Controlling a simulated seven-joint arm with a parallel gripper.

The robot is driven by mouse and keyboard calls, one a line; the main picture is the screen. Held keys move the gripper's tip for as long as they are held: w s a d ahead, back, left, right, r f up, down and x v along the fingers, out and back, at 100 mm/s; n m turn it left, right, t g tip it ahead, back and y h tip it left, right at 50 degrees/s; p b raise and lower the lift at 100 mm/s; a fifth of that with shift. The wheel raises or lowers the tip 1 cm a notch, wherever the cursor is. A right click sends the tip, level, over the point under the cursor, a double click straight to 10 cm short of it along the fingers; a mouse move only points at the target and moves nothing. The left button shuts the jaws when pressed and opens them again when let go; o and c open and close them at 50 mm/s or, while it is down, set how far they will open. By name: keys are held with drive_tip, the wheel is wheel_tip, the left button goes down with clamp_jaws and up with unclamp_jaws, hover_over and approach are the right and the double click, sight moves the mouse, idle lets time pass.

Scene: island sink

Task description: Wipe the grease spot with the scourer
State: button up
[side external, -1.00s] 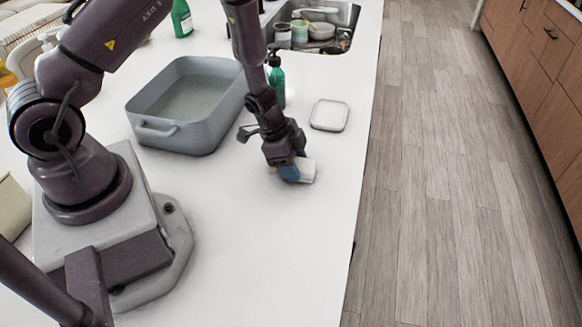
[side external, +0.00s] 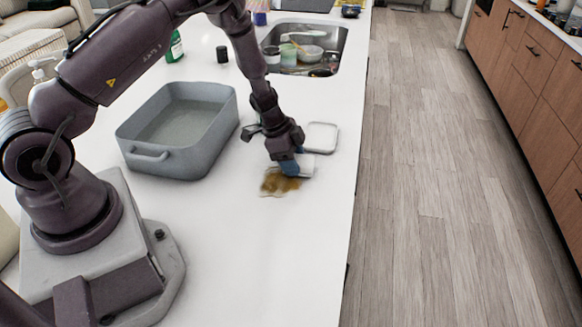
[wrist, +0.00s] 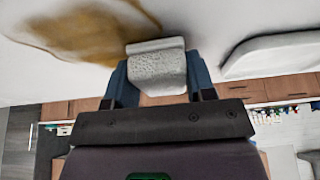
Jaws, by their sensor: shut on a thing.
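The grease spot (side external: 276,181) is a brown-yellow smear on the white counter. It also shows at the upper left of the wrist view (wrist: 85,33). The scourer is a small white block (side external: 307,165), also in the middle of the wrist view (wrist: 157,68). My gripper (side external: 291,167) is shut on the scourer, its blue fingers on either side of it (wrist: 158,80). The scourer is low over the counter at the far right edge of the spot. I cannot tell whether it touches the counter. The fingers and scourer may hide part of the spot.
A grey basin (side external: 165,160) stands left of my gripper. A small white dish (side external: 321,137) lies close behind the scourer. The sink (side external: 335,68) with dishes is farther back. The counter's right edge is near; the counter in front is clear.

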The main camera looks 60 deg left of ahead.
sight(279, 172)
drive_tip(key=shift+s+a+f, duration=0.3)
drive_tip(key=shift+s+a, duration=0.1)
drive_tip(key=shift+s, duration=0.05)
drive_tip(key=shift+s+a, duration=0.2)
drive_tip(key=shift+s, duration=0.05)
drive_tip(key=shift+s+d, duration=2.4)
drive_tip(key=shift+d, duration=0.25)
drive_tip(key=shift+s+d, duration=1.8)
drive_tip(key=shift+s, duration=0.1)
drive_tip(key=shift+s+a, duration=0.5)
drive_tip(key=shift+a, duration=0.2)
drive_tip(key=shift+w+a+r, duration=0.2)
drive_tip(key=shift+w+a, duration=0.9)
drive_tip(key=shift+w, duration=0.05)
drive_tip(key=shift+w+a+r, duration=0.2)
drive_tip(key=shift+w+a, duration=0.85)
drive_tip(key=shift+w, duration=0.1)
drive_tip(key=shift+w+a+f, duration=0.15)
drive_tip(key=shift+w+a, duration=0.05)
drive_tip(key=shift+a, duration=0.05)
drive_tip(key=shift+w+a, duration=1.1)
drive_tip(key=shift+w+a+f, duration=0.15)
drive_tip(key=shift+w+a, duration=0.1)
drive_tip(key=shift+w+a+r, duration=0.2)
drive_tip(key=shift+w+a, duration=0.05)
drive_tip(key=shift+w, duration=0.05)
drive_tip(key=shift+w+a+f, duration=0.15)
drive_tip(key=shift+w+a, duration=0.1)
drive_tip(key=shift+a, duration=0.05)
wheel_tip(279, 172, up, 8)
